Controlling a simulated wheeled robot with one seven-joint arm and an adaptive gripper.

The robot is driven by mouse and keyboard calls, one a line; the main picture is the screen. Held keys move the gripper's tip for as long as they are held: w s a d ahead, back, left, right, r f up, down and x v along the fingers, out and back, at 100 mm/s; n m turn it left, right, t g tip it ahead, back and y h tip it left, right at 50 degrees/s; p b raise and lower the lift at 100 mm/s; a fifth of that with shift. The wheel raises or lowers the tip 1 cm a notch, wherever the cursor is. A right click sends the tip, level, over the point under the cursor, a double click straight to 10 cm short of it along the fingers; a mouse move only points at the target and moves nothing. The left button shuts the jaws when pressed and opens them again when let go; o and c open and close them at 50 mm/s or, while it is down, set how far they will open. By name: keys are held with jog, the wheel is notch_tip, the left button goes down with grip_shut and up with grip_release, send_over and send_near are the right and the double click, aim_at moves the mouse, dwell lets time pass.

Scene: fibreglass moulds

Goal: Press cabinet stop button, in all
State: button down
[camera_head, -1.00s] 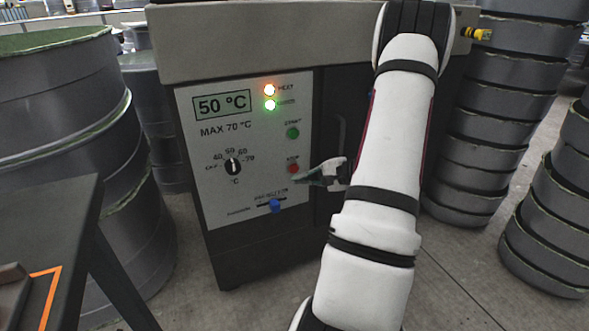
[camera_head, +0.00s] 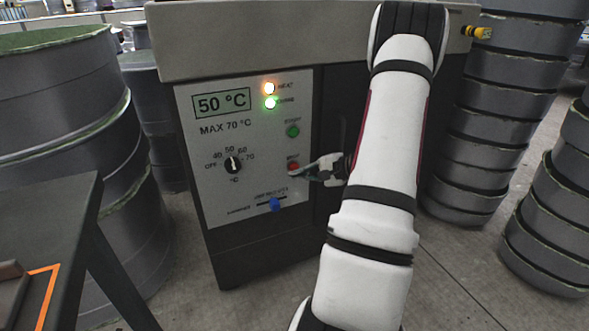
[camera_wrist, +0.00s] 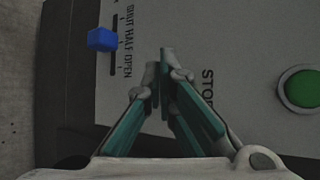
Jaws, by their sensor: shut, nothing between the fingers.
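The cabinet (camera_head: 265,250) has a pale control panel with a red stop button (camera_head: 293,166) at its right side, under a green start button (camera_head: 293,131). My gripper (camera_head: 291,174) is shut and empty, its fingertips at the lower edge of the red button in the head view. I cannot tell whether they touch it. In the wrist view my closed fingertips (camera_wrist: 163,62) point at the panel left of the STOP label (camera_wrist: 207,90). The red button is hidden there behind the fingers; the green button also shows (camera_wrist: 301,88).
The display (camera_head: 222,103) reads 50 °C. A dial (camera_head: 233,165) and blue slider (camera_head: 275,204) share the panel. Grey stacked moulds (camera_head: 485,145) stand right; a dark table (camera_head: 62,210) is at left.

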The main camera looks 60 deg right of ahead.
jog(key=shift+w, duration=0.1)
dwell(0.7)
jog(key=shift+w+d+b, duration=0.2)
jog(key=shift+w+b, duration=0.1)
jog(key=shift+w+d, duration=0.25)
jog(key=shift+w, duration=0.05)
dwell(0.9)
jog(key=shift+s+a+b, duration=0.45)
jog(key=shift+s+b, duration=0.1)
jog(key=shift+s, duration=0.15)
jog(key=shift+s+a+b, duration=0.2)
jog(key=shift+s+a, duration=0.25)
jog(key=shift+s, duration=0.25)
jog(key=shift+s+a+b, duration=0.25)
jog(key=shift+s+a, duration=0.2)
jog(key=shift+s, duration=0.3)
jog(key=shift+s+a+b, duration=0.2)
jog(key=shift+s+a, duration=0.25)
jog(key=shift+s, duration=0.25)
